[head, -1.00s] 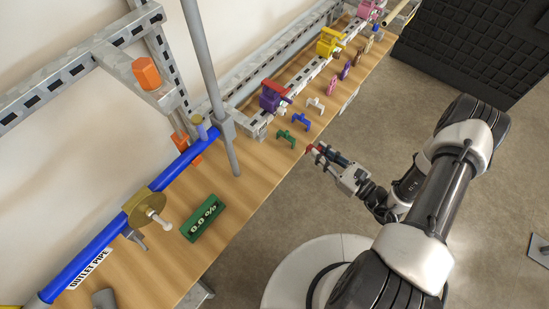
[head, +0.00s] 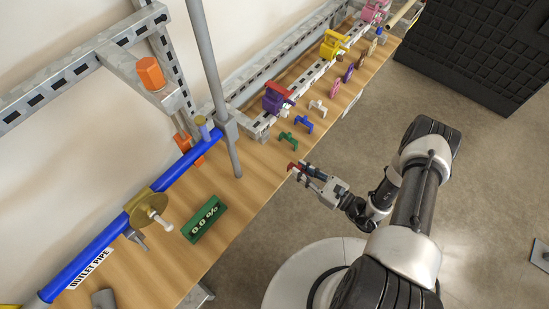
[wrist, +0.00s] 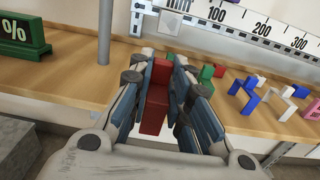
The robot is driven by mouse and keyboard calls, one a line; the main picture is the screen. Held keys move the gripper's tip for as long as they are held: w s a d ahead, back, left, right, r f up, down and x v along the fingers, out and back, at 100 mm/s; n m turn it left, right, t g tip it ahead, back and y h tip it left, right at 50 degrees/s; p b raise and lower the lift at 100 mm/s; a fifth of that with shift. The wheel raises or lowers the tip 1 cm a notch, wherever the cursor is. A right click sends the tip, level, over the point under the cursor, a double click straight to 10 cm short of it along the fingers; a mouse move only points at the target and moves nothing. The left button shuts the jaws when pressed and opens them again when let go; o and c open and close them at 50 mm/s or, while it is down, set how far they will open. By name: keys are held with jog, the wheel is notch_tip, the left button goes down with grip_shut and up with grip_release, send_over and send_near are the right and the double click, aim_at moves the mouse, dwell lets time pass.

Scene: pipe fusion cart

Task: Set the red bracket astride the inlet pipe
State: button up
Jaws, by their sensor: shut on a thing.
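The red bracket (wrist: 154,110) is held between the two fingers of my gripper (wrist: 165,95) in the wrist view. In the head view the red bracket (head: 292,166) shows small at the fingertips of my gripper (head: 302,171), over the front edge of the bench. My gripper is shut on it. I see a blue pipe with an "OUTLET PIPE" label (head: 90,269) along the left of the bench. I cannot make out a pipe labelled as the inlet pipe in these frames.
Green (head: 288,138), blue (head: 303,124) and white (head: 318,107) brackets stand on the wooden bench (head: 230,205), with more colours farther back. A grey upright post (head: 212,80) and a green 0.0 % display (head: 205,218) stand nearby. A purple clamp (head: 275,99) sits on the rail.

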jog(key=b+x, duration=0.1)
jog(key=x, duration=0.9)
jog(key=shift+w, duration=0.1)
jog(key=f, duration=0.1)
jog(key=a+b, duration=0.1)
jog(key=f, duration=0.1)
jog(key=shift+w+a+f, duration=0.15)
jog(key=shift+w+f, duration=0.25)
jog(key=shift+f, duration=0.1)
jog(key=shift+b, duration=0.3)
jog(key=shift+f, duration=0.2)
jog(key=o, duration=0.8)
